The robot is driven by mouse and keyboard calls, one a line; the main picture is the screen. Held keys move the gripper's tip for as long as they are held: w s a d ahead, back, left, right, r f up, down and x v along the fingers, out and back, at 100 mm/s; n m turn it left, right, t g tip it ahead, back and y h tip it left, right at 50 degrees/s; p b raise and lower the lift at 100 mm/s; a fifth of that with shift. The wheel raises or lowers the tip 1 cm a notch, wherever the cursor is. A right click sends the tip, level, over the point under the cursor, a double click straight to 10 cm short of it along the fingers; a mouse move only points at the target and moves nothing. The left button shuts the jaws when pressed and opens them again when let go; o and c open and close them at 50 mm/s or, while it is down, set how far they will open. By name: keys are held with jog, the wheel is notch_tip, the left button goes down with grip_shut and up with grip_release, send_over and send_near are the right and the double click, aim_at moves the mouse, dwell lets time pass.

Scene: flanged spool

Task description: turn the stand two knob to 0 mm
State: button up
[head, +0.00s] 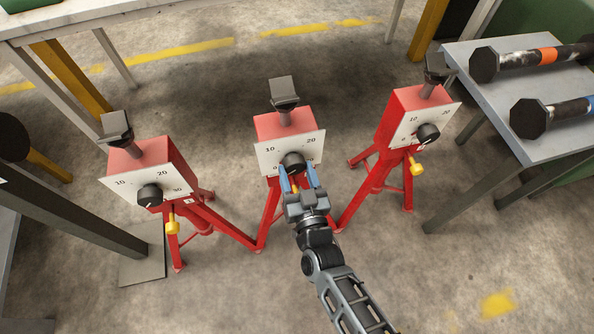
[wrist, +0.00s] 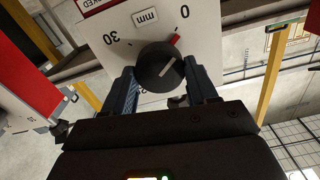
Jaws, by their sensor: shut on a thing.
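The middle red stand (head: 283,126) has a white dial plate (head: 263,158) with a black round knob (head: 292,163); its stand number is not readable to me. My gripper (head: 300,181) is shut on this knob, with one blue finger on each side. In the wrist view the knob (wrist: 160,68) sits between the fingertips (wrist: 165,82). A white line on its face and a red mark at its edge point up and right, towards the printed 0 (wrist: 185,12). The 30 is at upper left. The exact reading against the scale cannot be told.
Similar red stands with dials and black knobs stand at left (head: 150,165) and right (head: 408,108). Yellow handles hang below their dials. The floor in front is clear.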

jog(key=shift+n, duration=0.7)
jog(key=shift+f, duration=0.1)
jog(key=o, duration=1.1)
jog(key=shift+c, duration=0.2)
jog(key=shift+s, duration=0.15)
jog(key=v, duration=0.7)
jog(key=shift+s, duration=0.3)
jog(key=shift+d, duration=0.15)
